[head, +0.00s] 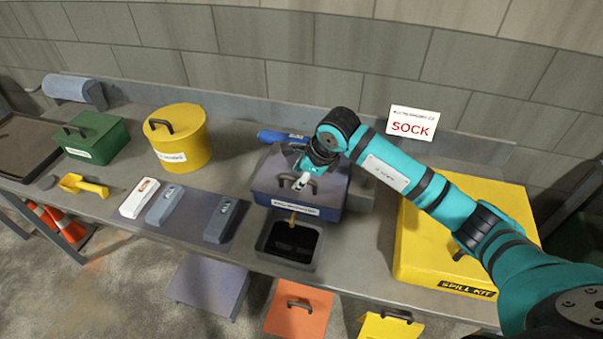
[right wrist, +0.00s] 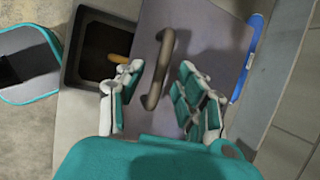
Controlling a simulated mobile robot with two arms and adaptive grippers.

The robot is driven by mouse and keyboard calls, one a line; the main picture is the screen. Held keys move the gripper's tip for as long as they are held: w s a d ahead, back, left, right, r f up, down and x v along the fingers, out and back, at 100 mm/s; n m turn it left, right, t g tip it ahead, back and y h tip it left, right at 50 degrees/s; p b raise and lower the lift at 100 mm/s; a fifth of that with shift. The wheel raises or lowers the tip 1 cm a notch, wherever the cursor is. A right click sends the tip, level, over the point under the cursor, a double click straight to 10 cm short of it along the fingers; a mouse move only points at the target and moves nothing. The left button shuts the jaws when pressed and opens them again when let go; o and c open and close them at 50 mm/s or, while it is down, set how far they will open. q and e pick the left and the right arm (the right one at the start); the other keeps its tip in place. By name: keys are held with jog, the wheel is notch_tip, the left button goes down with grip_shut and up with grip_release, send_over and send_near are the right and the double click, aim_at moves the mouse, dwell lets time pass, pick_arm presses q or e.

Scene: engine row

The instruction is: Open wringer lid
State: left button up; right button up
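The wringer (head: 318,201) is a blue box with a flat grey-purple lid (head: 270,171) and a label on its front. The lid looks closed. A curved dark handle sits on the lid; in the right wrist view the handle (right wrist: 154,96) lies between the fingers. My right gripper (head: 303,180) is over the lid, open, with one finger on each side of the handle; contact is not clear. In the right wrist view the gripper (right wrist: 160,88) hides part of the lid. My left gripper is not in view.
A dark open tray (head: 264,255) stands in front of the wringer, a blue roll (head: 276,136) behind it. A yellow spill kit (head: 415,265) is at right. A yellow drum (head: 180,141), green box (head: 93,139) and several small dispensers stand to the left. A SOCK sign (head: 411,123) stands behind.

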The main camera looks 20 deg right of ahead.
grip_shut()
dwell(0.5)
